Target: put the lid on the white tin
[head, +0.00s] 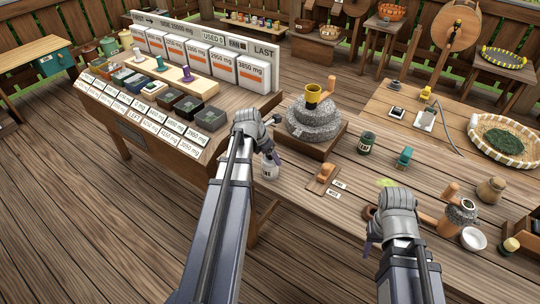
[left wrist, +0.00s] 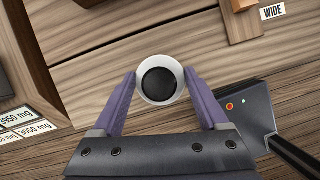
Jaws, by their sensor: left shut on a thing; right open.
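The white tin (head: 269,170) is near the left edge of the long table, just below my left gripper (head: 270,155). In the left wrist view the tin (left wrist: 141,79) shows from above as a white ring around a dark round middle. The purple fingers of my left gripper (left wrist: 159,88) are shut on its two sides. I cannot tell whether the tin touches the table. My right gripper (head: 370,242) is open over the table's front part, its fingers partly hidden by the wrist. I cannot pick out the lid with certainty.
A grey stone mill (head: 313,123) with a yellow cup stands behind the tin. A small wooden block (head: 322,178) with cards lies to its right. A dark green jar (head: 366,143), a white bowl (head: 473,239) and a wicker tray (head: 475,139) are farther right. A label stand (head: 160,125) is left.

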